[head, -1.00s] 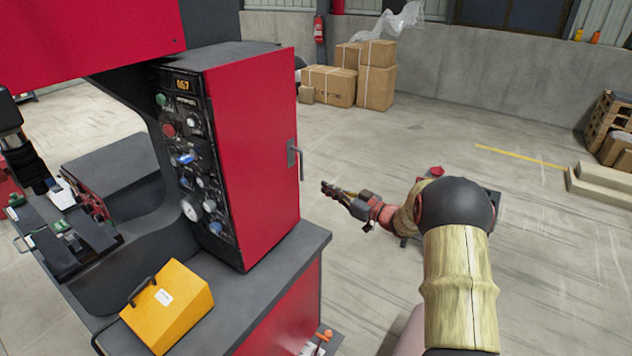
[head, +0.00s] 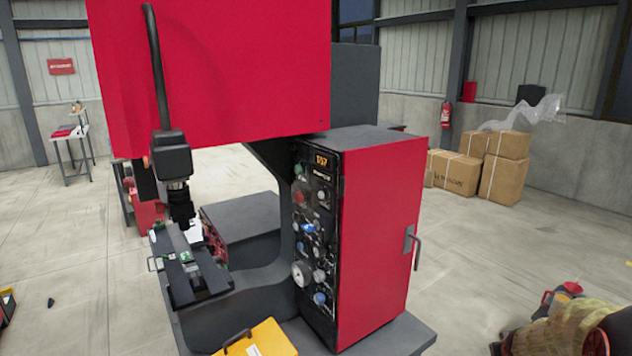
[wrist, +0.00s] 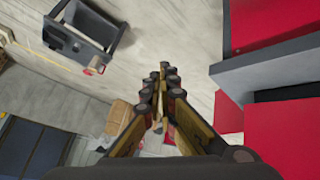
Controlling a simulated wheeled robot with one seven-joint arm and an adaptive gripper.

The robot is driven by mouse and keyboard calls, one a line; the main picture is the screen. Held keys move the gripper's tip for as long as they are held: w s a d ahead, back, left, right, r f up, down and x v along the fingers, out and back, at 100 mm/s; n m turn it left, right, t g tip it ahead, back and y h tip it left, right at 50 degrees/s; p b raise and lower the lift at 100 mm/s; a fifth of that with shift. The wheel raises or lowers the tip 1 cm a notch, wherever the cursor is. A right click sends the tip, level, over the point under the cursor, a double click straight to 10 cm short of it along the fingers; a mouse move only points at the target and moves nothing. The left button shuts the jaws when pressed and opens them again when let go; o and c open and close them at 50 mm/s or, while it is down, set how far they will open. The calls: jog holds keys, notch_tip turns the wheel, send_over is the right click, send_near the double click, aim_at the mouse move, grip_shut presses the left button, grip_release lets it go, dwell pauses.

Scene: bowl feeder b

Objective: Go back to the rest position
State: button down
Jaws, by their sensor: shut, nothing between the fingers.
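My gripper (wrist: 163,72) shows in the wrist view with its gold and black fingers together, nothing between them, over bare concrete floor. In the head view only part of my arm shows at the lower right edge; the fingertips cannot be made out there. The red and grey machine (head: 375,235) stands in the middle of the head view, with its dark control panel (head: 312,240) facing left. In the wrist view the machine's red side and grey ledge (wrist: 265,68) lie to the right of my fingers, apart from them.
A yellow case (head: 258,340) sits on the machine's base at the front. Cardboard boxes (head: 505,170) stand by the back wall. A dark open-topped container (wrist: 82,28) lies upper left in the wrist view. Floor right of the machine is mostly clear.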

jog(key=s+a+r+g+y, duration=0.15)
jog(key=s+a+r, duration=0.45)
jog(key=s+a, duration=0.6)
jog(key=s+a+r+g+y, duration=0.1)
jog(key=s+a+r+g, duration=0.35)
jog(key=s+a, duration=0.8)
jog(key=s+a+r+n+t+y, duration=0.1)
jog(key=s+a+r+t, duration=0.3)
jog(key=r, duration=0.5)
jog(key=s+a, duration=0.2)
jog(key=a, duration=0.1)
jog(key=shift+t, duration=0.4)
